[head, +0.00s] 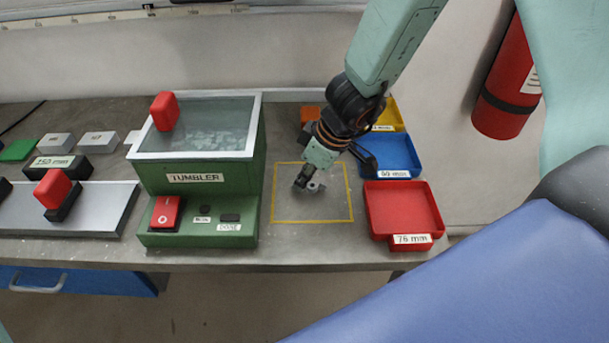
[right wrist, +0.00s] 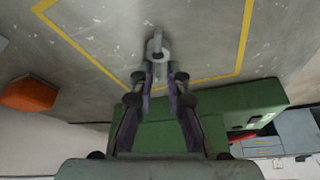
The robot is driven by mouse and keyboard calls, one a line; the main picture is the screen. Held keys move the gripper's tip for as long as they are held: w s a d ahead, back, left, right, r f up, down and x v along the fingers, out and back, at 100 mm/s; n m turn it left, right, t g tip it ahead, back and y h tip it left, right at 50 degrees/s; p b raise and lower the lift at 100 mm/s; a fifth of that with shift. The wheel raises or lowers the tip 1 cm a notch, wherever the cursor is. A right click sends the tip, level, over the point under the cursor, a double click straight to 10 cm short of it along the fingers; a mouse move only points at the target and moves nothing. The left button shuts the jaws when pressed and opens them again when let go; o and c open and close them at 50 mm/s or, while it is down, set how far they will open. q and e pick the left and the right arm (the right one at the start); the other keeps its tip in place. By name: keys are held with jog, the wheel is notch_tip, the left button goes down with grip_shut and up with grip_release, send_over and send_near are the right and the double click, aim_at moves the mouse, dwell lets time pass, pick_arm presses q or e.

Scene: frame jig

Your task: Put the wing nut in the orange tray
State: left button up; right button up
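The wing nut (head: 316,187) is a small grey piece inside the yellow outlined square on the bench. In the right wrist view the wing nut (right wrist: 158,46) sticks out past my fingertips, its lower part between them. My right gripper (head: 303,183) points down at the bench there. In the right wrist view its fingers (right wrist: 160,76) are close together and look shut on the nut. Whether the nut touches the bench is unclear. The orange tray (head: 309,113) is at the back, mostly hidden behind my right arm; it also shows in the right wrist view (right wrist: 28,94). My left gripper is not in view.
Yellow (head: 388,113), blue (head: 388,154) and red (head: 403,208) trays line the right side of the bench. A green tumbler (head: 195,177) stands left of the square. A fire extinguisher (head: 505,90) is on the right wall.

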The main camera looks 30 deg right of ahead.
jog(key=shift+o, duration=1)
jog(key=shift+d, duration=0.1)
